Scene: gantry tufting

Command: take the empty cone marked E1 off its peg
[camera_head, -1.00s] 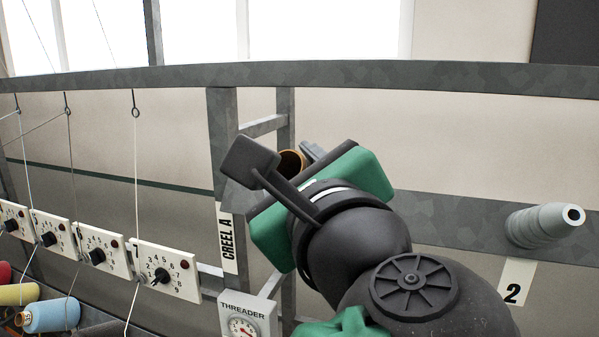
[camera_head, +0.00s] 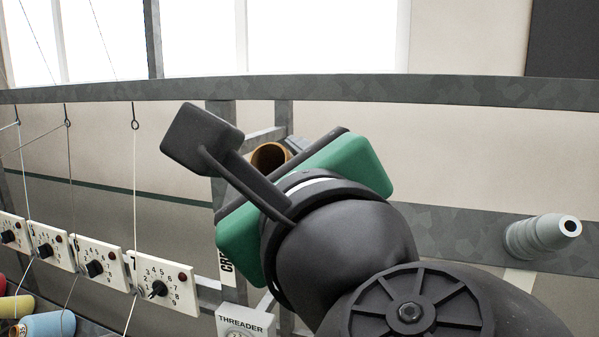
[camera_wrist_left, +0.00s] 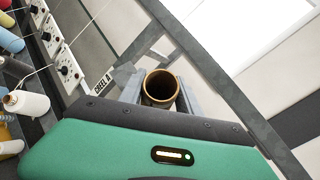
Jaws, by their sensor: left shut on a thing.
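The empty cone, a hollow brown tube (camera_head: 270,157), shows its open end just beyond my left gripper (camera_head: 290,150) in the head view. In the left wrist view the cone (camera_wrist_left: 161,86) sits between the two grey fingers of my left gripper (camera_wrist_left: 160,100), which is shut on it. No peg shows inside its mouth. Its E1 mark is not visible, and its lower part is hidden. My left wrist and green gripper body cover much of the middle of the head view. My right gripper is not in view.
A grey creel rail (camera_head: 400,92) crosses above the gripper, with an upright post close behind it. Dial boxes (camera_head: 160,283) with taut yarns stand at left. The threader box (camera_head: 240,322) is below. A grey ribbed cone (camera_head: 540,237) sits at right.

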